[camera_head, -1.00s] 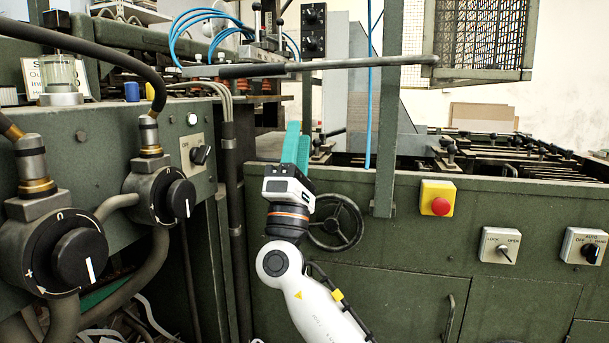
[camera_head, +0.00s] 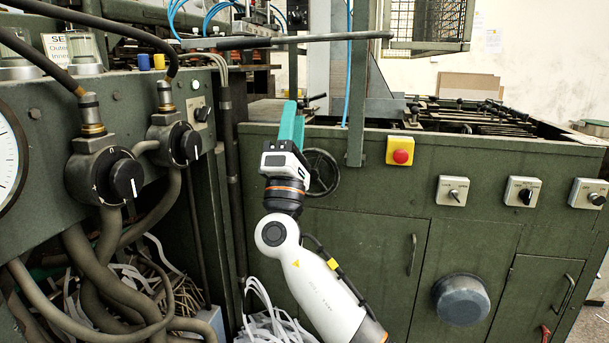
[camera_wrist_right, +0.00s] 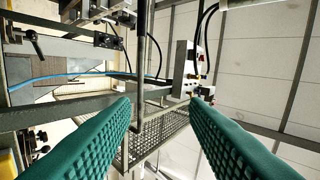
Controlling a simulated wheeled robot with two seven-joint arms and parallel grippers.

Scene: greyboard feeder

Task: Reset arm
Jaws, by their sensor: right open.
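My right arm rises from the bottom of the head view, and its gripper (camera_head: 291,127) points up in front of the green machine (camera_head: 350,222). Its teal fingers overlap in the head view. In the right wrist view the two teal fingers (camera_wrist_right: 160,118) stand wide apart with nothing between them, so the gripper is open and empty. Behind the gap are a mesh cage and a grey post. My left gripper is not in view.
A handwheel (camera_head: 321,172) is just right of my right wrist. A horizontal bar (camera_head: 290,40) crosses above the gripper. Left are black knobs (camera_head: 127,178) and thick hoses; right, a red button (camera_head: 400,156) and switches. Loose strips (camera_head: 270,318) lie low beside my arm.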

